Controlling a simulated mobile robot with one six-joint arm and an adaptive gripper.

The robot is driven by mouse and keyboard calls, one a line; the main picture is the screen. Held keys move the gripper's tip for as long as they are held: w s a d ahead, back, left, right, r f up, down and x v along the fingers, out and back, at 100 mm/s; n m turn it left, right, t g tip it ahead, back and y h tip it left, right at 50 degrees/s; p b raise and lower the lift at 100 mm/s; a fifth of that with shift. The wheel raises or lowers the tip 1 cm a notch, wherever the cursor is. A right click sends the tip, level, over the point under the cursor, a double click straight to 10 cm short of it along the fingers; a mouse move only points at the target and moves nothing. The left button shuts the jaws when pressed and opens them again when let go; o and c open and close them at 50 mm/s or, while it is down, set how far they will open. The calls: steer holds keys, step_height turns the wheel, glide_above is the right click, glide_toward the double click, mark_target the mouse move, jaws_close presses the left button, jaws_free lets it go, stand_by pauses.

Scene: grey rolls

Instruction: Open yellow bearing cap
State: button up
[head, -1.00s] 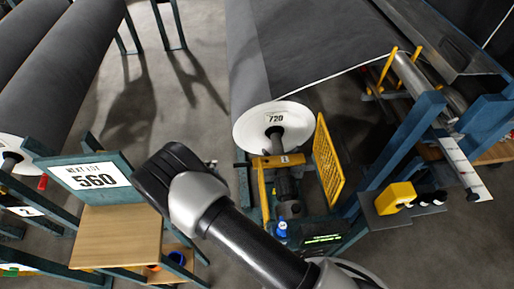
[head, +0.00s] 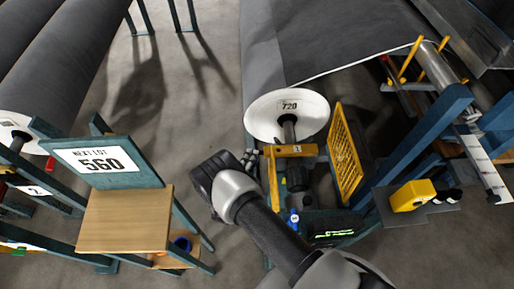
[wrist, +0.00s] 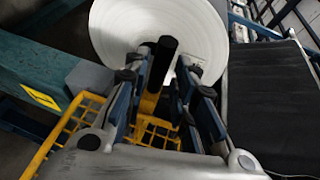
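The yellow bearing cap (head: 291,150) lies across the dark shaft (head: 290,127) in front of the roll's white end disc, and looks closed over it. My gripper (head: 252,163) is just left of the cap in the head view, partly hidden behind my wrist. In the wrist view my gripper (wrist: 163,60) is open, its two fingers apart. The black shaft end (wrist: 160,62) shows between the fingers, with a yellow part (wrist: 150,103) below it, probably the cap or its stand. I cannot tell whether a finger touches it.
A yellow mesh guard (head: 345,155) stands right of the cap. A blue bottle-like item (head: 293,219) and a dark panel with green text (head: 333,234) are below. The "560" sign (head: 100,162) and wooden shelf (head: 125,220) stand at left. Grey floor (head: 205,95) is clear behind.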

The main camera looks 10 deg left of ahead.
steer(key=b+x, duration=0.2)
steer(key=x, duration=0.5)
steer(key=shift+w, duration=0.25)
steer(key=shift+d, duration=0.1)
steer(key=shift+c, duration=0.3)
jaws_close()
